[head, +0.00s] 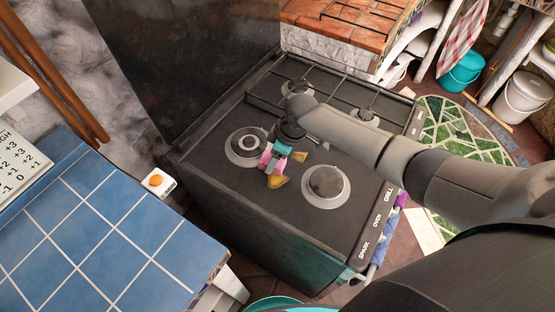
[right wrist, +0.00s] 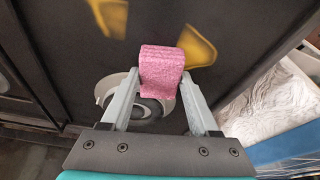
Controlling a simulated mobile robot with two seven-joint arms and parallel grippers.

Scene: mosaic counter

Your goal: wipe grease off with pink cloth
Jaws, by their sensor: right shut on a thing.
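A pink cloth (head: 265,157) is held in my right gripper (head: 275,158), low over the black stove top between the two near burners. In the right wrist view the folded cloth (right wrist: 162,70) sits between the two fingers of the gripper (right wrist: 160,84), which is shut on it. Yellow grease (head: 278,181) shows on the stove top just in front of the gripper. The right wrist view shows two yellow smears, one at upper left (right wrist: 108,16) and one right of the cloth (right wrist: 197,47). I cannot tell whether the cloth touches the surface. My left gripper is not in view.
The stove (head: 240,205) has two round burners, one left (head: 246,147) and one right (head: 326,187) of the gripper, and raised black grates (head: 330,100) behind. A dark panel (head: 180,70) rises at its left back. A blue tiled counter (head: 95,235) stands at left.

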